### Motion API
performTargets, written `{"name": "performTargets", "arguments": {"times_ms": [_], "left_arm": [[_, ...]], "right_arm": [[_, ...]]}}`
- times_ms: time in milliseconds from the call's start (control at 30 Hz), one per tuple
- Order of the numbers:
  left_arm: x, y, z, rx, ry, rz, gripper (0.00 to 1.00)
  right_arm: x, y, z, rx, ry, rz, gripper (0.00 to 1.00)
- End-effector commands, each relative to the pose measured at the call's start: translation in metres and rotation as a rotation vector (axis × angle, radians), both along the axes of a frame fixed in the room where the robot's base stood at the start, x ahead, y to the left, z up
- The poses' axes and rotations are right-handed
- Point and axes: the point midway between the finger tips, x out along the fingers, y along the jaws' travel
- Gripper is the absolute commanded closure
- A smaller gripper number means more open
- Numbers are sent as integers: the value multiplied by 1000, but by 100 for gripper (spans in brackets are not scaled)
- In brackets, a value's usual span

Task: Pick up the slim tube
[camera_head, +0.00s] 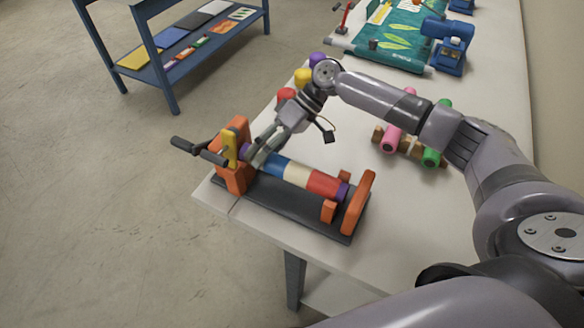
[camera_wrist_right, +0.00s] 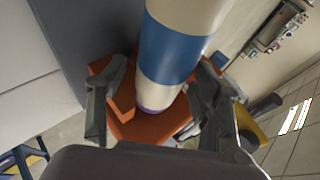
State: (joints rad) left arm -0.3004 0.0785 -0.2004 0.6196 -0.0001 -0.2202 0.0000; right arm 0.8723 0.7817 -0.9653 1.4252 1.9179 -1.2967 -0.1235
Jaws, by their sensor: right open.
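A slim striped tube (camera_head: 290,172) in blue, cream and red with purple ends lies in a dark-based stand (camera_head: 290,208) with orange end supports, near the table's front left corner. It also shows in the right wrist view (camera_wrist_right: 175,55), running down from the top. My right gripper (camera_head: 260,154) is at the tube's left end, close to the orange support with a crank. In the right wrist view its open fingers (camera_wrist_right: 152,108) stand on either side of the tube's end. I cannot tell whether they touch it. My left gripper is not in view.
A wooden rack (camera_head: 412,146) with pink and green rollers stands right of the gripper. Red, yellow and purple rounded items (camera_head: 302,77) show behind my wrist. A green mat (camera_head: 390,36) and blue device (camera_head: 450,45) are farther back. A blue cart (camera_head: 165,55) stands on the floor.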

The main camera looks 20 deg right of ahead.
Motion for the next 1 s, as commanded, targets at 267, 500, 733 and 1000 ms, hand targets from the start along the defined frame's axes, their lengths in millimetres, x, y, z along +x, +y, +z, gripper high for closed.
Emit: {"name": "performTargets", "arguments": {"times_ms": [267,500,733,1000], "left_arm": [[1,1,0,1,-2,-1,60],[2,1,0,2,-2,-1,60],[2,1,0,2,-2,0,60],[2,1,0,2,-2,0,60]], "right_arm": [[0,0,0,0,-1,-1,50],[0,-1,0,0,-1,-1,66],[0,-1,0,0,-1,-1,81],[1,-1,0,-1,0,-2,93]]}}
